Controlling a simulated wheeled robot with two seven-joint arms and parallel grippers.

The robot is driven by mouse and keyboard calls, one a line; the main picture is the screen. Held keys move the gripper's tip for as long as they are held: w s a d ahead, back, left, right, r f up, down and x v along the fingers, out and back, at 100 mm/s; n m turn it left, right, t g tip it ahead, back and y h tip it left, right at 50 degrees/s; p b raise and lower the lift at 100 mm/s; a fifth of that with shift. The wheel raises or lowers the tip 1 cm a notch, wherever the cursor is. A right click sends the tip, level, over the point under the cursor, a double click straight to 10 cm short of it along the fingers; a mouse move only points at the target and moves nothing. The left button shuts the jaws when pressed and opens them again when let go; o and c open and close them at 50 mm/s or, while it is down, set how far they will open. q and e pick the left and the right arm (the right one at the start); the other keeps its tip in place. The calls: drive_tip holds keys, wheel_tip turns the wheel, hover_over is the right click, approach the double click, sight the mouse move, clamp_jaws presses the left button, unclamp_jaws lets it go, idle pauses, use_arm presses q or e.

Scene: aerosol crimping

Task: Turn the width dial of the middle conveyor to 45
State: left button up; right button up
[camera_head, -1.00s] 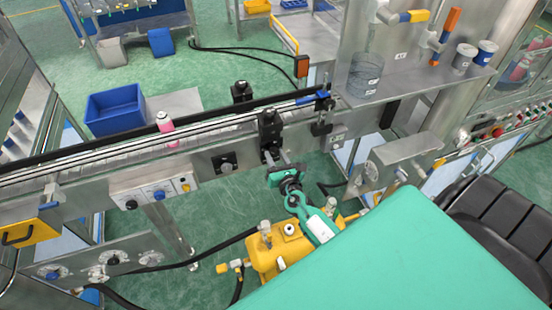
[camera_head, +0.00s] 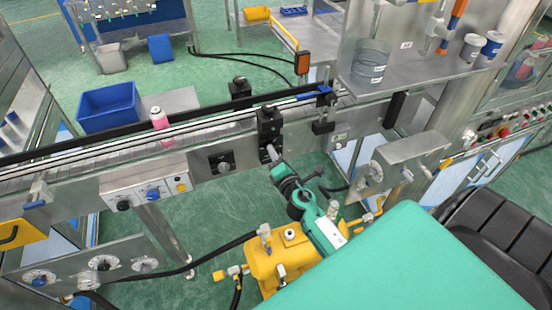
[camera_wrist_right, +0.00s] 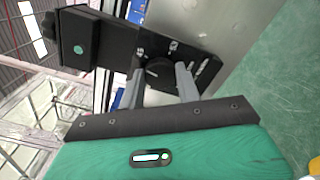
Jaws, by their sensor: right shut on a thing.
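The conveyor (camera_head: 205,140) runs across the head view with a pink-and-white can (camera_head: 158,118) on it. A black guide bracket (camera_head: 268,126) is fixed to its front side, and it also fills the upper middle of the right wrist view (camera_wrist_right: 100,45). My right gripper (camera_head: 272,153) reaches this bracket from the front. In the right wrist view its two grey fingers (camera_wrist_right: 162,82) lie on either side of a round black dial (camera_wrist_right: 159,71), shut on it. The dial's scale and number cannot be read. My left gripper is not in view.
Another black plate with a knob (camera_head: 222,163) sits left on the conveyor side. A control box (camera_head: 150,191) hangs further left. A yellow machine part (camera_head: 282,262) stands below my right arm. A metal box with a dial (camera_head: 402,165) is to the right.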

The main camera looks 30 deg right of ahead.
drive_tip(key=shift+m+b, duration=0.3)
drive_tip(key=shift+m, duration=0.8)
drive_tip(key=o, duration=1)
drive_tip(key=shift+c, duration=0.2)
drive_tip(key=shift+s, duration=0.15)
drive_tip(key=b+v, duration=0.3)
drive_tip(key=v, duration=1)
drive_tip(key=shift+s+a+b, duration=0.15)
drive_tip(key=shift+s+b, duration=0.1)
drive_tip(key=shift+b, duration=0.15)
